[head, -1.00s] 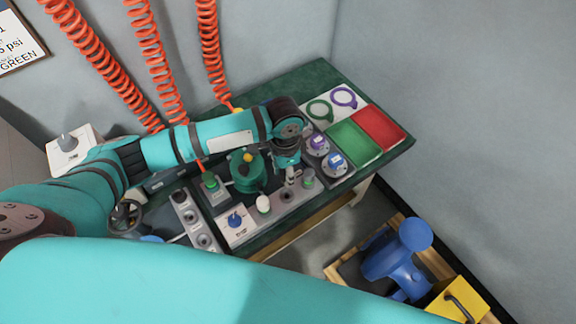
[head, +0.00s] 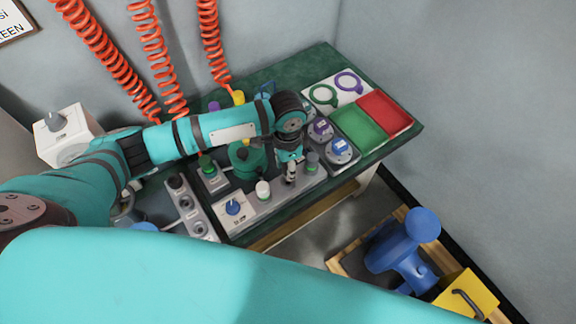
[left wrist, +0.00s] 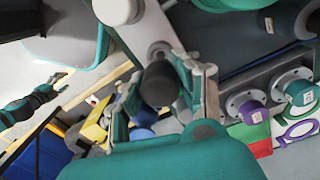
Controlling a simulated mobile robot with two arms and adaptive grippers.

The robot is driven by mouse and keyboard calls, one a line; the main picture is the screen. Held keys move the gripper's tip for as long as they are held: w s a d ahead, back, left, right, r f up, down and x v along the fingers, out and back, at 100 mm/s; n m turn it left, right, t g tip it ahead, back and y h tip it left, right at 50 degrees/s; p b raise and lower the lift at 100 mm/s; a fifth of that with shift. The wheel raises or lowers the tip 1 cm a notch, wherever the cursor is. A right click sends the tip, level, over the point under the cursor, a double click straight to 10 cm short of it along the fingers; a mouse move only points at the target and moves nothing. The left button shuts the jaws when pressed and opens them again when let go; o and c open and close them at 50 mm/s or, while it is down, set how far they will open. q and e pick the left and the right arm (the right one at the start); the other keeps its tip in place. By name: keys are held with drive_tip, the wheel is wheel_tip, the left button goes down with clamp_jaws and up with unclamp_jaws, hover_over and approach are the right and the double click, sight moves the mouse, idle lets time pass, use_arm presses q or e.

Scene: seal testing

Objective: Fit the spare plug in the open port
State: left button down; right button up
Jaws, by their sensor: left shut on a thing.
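My left gripper (head: 291,172) points down over the grey port rail (head: 285,195), between a white-topped plug (head: 263,190) and a grey plug with a green ring (head: 312,162). In the left wrist view, the left gripper (left wrist: 168,98) is shut on a dark grey plug (left wrist: 158,84), with one finger on each side of it. The rail (left wrist: 150,25) and a white round top (left wrist: 118,10) show beyond it.
Flanged fittings with a purple cap (head: 320,130) and a blue cap (head: 340,150) stand right of the gripper. Green (head: 358,132) and red (head: 385,112) trays lie beyond. A blue-knob box (head: 233,208) is at the rail's left end. Orange coiled hoses (head: 158,60) hang behind.

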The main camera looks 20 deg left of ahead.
use_arm(q)
drive_tip(key=shift+f, duration=0.35)
idle(0.7)
drive_tip(key=shift+p, duration=0.9)
idle(0.3)
drive_tip(key=shift+f, duration=1.45)
idle(0.4)
drive_tip(key=c, duration=0.8)
unclamp_jaws()
drive_tip(key=shift+c, duration=0.2)
drive_tip(key=shift+r, duration=0.1)
wheel_tip(320, 180, up, 12)
drive_tip(key=shift+a+f, duration=0.1)
